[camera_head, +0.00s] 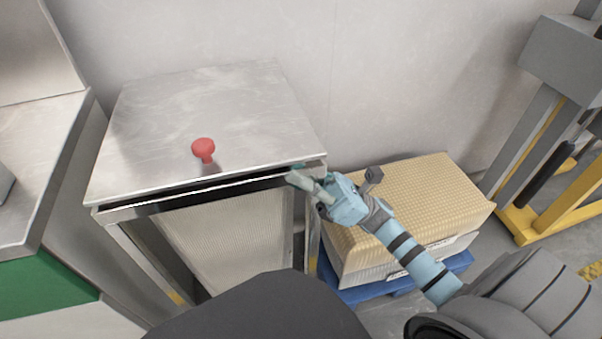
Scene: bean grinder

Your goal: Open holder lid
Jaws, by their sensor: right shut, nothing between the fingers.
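The holder lid (150,125) is a grey metal sheet with a red knob (204,148) standing on it. It lies on top of the metal holder (150,209) at the left of the head view. A dark gap shows between the lid's front edge and the holder frame, widest toward the right. My right gripper (303,181) is shut and empty at the front right corner of the lid, close to its edge. I cannot tell whether its fingertips touch the lid. My left gripper is not in view.
A stack of tan textured sheets (440,195) on a blue pallet (366,291) stands right of the holder, beneath my right arm. A grey and yellow lifting frame (555,205) stands at the far right. A metal counter (40,150) is at the left. A wall is behind.

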